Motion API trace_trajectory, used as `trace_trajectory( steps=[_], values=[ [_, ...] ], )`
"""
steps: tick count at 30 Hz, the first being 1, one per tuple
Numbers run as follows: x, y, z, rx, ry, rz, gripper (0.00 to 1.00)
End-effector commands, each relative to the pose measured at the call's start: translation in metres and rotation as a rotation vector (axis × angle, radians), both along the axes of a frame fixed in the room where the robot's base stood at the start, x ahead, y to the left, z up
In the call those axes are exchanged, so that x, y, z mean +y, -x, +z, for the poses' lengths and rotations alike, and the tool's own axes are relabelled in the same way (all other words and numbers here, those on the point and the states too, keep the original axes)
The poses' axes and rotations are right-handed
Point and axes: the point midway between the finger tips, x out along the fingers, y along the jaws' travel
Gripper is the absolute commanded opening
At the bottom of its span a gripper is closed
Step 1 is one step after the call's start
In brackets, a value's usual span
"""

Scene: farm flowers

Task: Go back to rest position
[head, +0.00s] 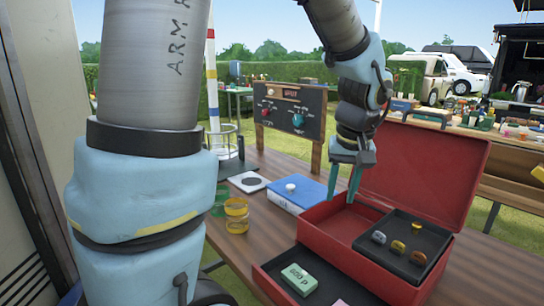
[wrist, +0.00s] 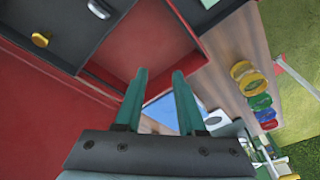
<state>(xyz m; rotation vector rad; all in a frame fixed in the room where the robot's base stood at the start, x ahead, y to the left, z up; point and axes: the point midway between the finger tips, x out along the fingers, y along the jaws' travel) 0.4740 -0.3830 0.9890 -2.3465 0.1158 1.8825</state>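My gripper (head: 343,182) hangs from the bent arm over the left part of the open red box (head: 325,246). Its two teal fingers point down and stand apart, with nothing between them. The wrist view also shows my gripper (wrist: 160,75) open and empty, above the box's bare red compartment (wrist: 150,48). The box's lid (head: 430,165) stands raised behind and to the right of the gripper. A dark tray (head: 425,238) in the box holds several small shiny pieces.
An open front drawer (head: 268,284) holds a green block (head: 299,279). Left of the box lie a blue book (head: 297,196) with a white knob and a yellow jar (head: 236,215). A control panel (head: 290,112) stands behind. Bare wooden table (head: 270,240) shows between jar and box.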

Motion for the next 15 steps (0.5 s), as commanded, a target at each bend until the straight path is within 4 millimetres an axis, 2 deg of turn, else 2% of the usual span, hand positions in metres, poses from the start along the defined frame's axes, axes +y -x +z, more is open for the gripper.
trace_trajectory(
  steps=[1, 6, 10, 12, 15],
  values=[
    [0.032, -0.008, -0.005, 0.023, 0.000, 0.020, 0.39],
    [0.120, -0.012, -0.028, 0.071, 0.019, 0.030, 0.39],
    [0.173, -0.003, -0.040, 0.083, 0.037, 0.041, 0.39],
    [0.193, 0.003, -0.045, 0.084, 0.041, 0.045, 0.39],
    [0.211, 0.010, -0.049, 0.084, 0.046, 0.048, 0.39]
  ],
)
